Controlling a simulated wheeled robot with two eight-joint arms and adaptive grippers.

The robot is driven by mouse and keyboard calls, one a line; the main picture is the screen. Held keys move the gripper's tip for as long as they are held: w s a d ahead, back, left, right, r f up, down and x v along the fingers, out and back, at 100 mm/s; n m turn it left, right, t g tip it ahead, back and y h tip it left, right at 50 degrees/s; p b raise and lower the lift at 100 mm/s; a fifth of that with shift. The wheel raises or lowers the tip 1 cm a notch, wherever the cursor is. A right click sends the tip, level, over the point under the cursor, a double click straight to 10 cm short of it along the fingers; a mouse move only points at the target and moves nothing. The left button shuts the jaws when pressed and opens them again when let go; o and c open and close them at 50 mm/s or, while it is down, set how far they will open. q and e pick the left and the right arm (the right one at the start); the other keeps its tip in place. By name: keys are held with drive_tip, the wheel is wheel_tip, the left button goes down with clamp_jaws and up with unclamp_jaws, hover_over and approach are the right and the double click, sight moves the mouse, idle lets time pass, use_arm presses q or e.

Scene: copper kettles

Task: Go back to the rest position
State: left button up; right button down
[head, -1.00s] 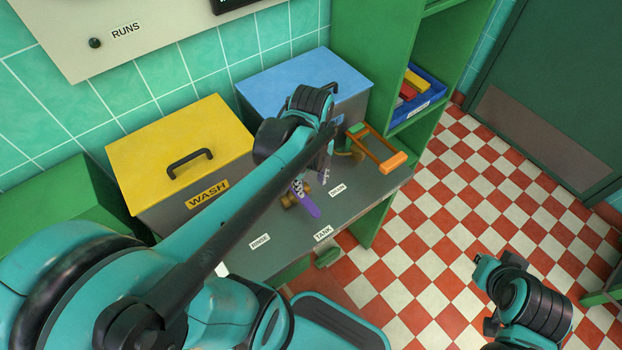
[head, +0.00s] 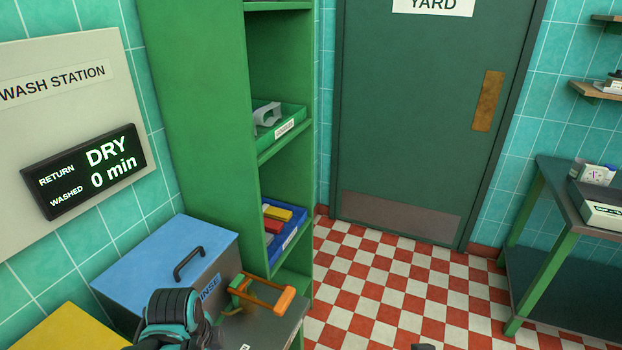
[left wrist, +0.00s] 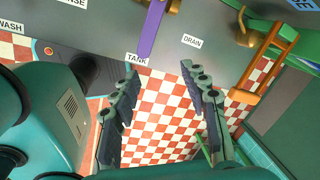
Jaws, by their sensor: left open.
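In the left wrist view my left gripper (left wrist: 160,105) is open, with nothing between its fingers. It hangs past the front edge of the wash bench, with the floor showing between the fingers. In the head view only part of my left arm (head: 175,315) shows at the bottom, and its fingers are out of frame. A purple-handled tap (left wrist: 152,28) stands by the TANK label on the grey bench top (left wrist: 205,60), apart from the gripper. My right gripper is not in clear view; only a small dark piece shows at the head view's bottom edge.
The blue RINSE bin (head: 165,260) and yellow bin (head: 70,330) stand by the wall. An orange and green frame (head: 262,295) sits at the bench end, also seen in the wrist view (left wrist: 262,65). A green shelf (head: 200,120) rises beside it. The checkered floor (head: 370,285) is clear.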

use_arm(q)
drive_tip(key=d+n+t, duration=0.1)
drive_tip(key=n, duration=0.4)
drive_tip(key=d+r+n+t, duration=0.1)
drive_tip(key=n+t, duration=0.1)
drive_tip(key=n, duration=0.3)
drive_tip(key=d+r+n+t, duration=0.1)
drive_tip(key=n+t, duration=0.1)
drive_tip(key=n, duration=0.3)
drive_tip(key=shift+s+d+n, duration=0.15)
drive_tip(key=shift+d+n, duration=0.25)
